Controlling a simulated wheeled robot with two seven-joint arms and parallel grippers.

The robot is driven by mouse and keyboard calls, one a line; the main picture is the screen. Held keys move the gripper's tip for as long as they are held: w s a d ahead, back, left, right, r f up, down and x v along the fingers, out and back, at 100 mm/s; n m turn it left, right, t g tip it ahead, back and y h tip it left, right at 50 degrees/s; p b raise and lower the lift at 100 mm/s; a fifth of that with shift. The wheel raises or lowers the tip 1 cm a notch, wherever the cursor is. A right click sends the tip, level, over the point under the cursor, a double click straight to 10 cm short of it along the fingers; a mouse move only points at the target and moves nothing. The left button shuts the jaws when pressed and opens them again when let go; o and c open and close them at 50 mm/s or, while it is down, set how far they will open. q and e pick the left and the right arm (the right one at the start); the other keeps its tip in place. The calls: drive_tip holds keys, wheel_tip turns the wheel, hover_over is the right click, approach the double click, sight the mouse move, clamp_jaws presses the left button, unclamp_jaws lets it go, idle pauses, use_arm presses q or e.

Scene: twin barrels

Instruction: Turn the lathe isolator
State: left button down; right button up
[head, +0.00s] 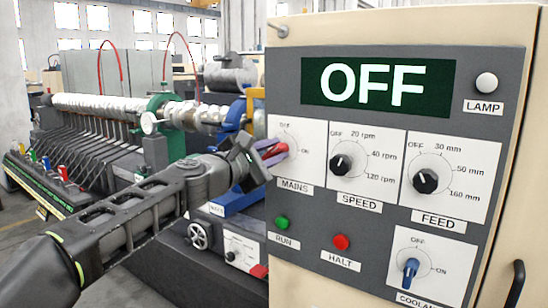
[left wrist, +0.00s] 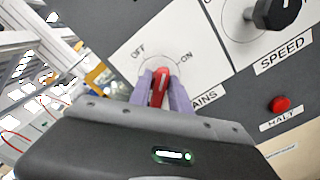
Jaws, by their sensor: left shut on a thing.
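The lathe isolator is the red handle (head: 277,149) on the white MAINS plate (head: 290,178), at the left of the control panel. My left gripper (head: 271,153) reaches it from the left, its purple fingers shut on the handle. In the left wrist view, the red handle (left wrist: 160,84) sits between the two purple fingers (left wrist: 161,92). The OFF and ON marks show above it, and the exact angle of the handle is hard to tell. The panel display (head: 378,83) reads OFF. My right gripper is not in view.
The SPEED knob (head: 342,165) and FEED knob (head: 425,180) are right of the isolator. Below are a green RUN button (head: 282,222), a red HALT button (head: 341,242) and a blue COOLANT handle (head: 410,271). The lamp (head: 486,83) looks white. The lathe stands at left.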

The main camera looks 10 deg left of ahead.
use_arm(q)
drive_tip(key=m, duration=0.1)
drive_tip(key=m+b, duration=0.1)
drive_tip(key=m, duration=0.1)
drive_tip(key=m+b, duration=0.1)
drive_tip(key=shift+d+f+m, duration=0.1)
drive_tip(key=shift+f+m, duration=0.2)
drive_tip(key=shift+m+b, duration=0.65)
drive_tip(key=shift+m, duration=1.05)
drive_tip(key=c, duration=1.4)
unclamp_jaws()
drive_tip(key=shift+s, duration=0.1)
drive_tip(key=b+v, duration=0.2)
drive_tip(key=v, duration=0.5)
drive_tip(key=shift+s, duration=0.3)
